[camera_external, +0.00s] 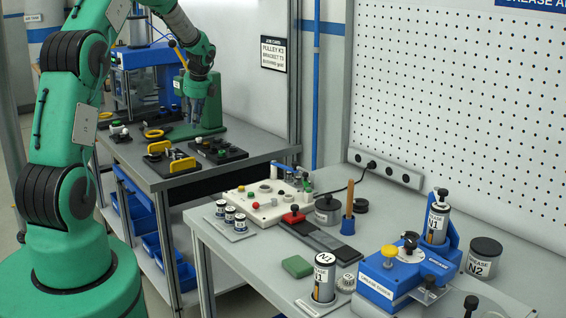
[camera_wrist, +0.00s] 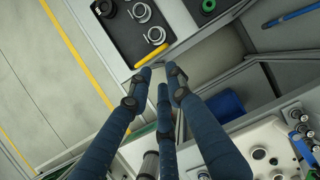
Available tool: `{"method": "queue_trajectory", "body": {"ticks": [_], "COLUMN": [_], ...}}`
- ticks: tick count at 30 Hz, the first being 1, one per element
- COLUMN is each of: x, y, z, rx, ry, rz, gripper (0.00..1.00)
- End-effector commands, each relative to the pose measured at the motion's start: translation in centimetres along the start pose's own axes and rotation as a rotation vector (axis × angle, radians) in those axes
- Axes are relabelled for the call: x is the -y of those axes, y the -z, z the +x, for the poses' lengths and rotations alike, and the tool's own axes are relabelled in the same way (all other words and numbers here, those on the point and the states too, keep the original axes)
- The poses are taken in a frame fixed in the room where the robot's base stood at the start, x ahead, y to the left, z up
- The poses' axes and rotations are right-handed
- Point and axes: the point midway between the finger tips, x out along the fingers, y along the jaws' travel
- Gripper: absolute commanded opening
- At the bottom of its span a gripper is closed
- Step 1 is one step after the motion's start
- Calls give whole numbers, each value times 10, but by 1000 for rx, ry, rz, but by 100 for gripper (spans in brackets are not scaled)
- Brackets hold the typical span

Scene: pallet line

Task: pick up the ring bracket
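In the wrist view a black tray (camera_wrist: 125,35) holds two silver ring-shaped parts: one near the top (camera_wrist: 141,12) and one lower right (camera_wrist: 157,35). Either could be the ring bracket; I cannot tell which. A small dark part (camera_wrist: 104,8) stands at the tray's upper left. My gripper (camera_wrist: 160,75) has blue fingers with their tips apart, near the tray's lower edge, and nothing shows between them. In the external view my gripper (camera_external: 205,107) hangs above the far bench, over its dark trays. The ring parts are too small to make out there.
A yellow part (camera_wrist: 150,55) lies at the tray's corner close to the fingertips. The far bench (camera_external: 172,182) also carries yellow parts (camera_external: 182,164). The near bench (camera_external: 255,250) is crowded, with a white control panel (camera_external: 262,212).

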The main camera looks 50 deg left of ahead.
Motion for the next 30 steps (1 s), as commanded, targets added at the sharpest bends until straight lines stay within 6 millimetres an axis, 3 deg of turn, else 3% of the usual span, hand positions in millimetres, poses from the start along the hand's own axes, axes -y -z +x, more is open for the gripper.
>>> {"method": "queue_trajectory", "body": {"ticks": [3, 9, 23, 30], "x": [-6, -12, -14, -15], "y": [-18, -33, -35, -34], "z": [35, 64, 70, 89], "rx": [3, 6, 6, 5], "ry": [-23, -39, -41, -41], "rz": [64, 127, 137, 137], "gripper": [19, 19, 19, 19]}}
